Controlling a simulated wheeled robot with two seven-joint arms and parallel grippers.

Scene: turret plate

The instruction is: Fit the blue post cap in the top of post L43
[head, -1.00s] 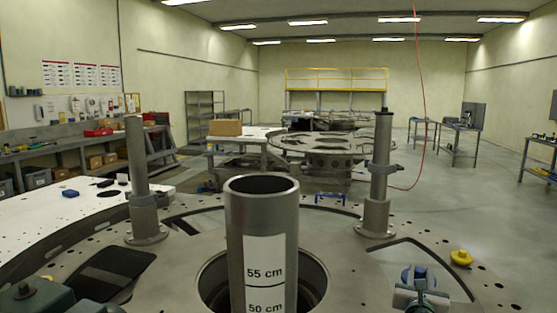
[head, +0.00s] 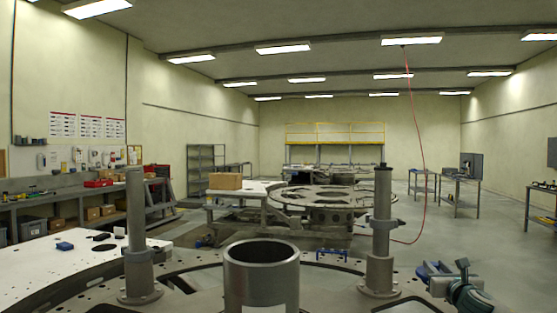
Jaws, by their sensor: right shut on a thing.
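My right gripper (head: 438,279) is at the lower right, shut on the blue post cap (head: 430,269), which is partly hidden by the gripper. It is raised and right of the posts, apart from them. A wide grey post (head: 262,284) with an open, hollow top stands at the bottom centre. A thinner grey post (head: 137,215) stands to its left. Another thin post (head: 382,215) with a dark top stands to its right, between the wide post and my gripper. No L43 label is readable, so I cannot tell which post it is. My left gripper is out of view.
The posts stand on a grey turret plate (head: 205,283) with holes and cut-outs. A white table (head: 75,265) lies at the left, with a small blue block (head: 65,246) on it. Workbenches line the left wall. A red cable hangs behind the right post.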

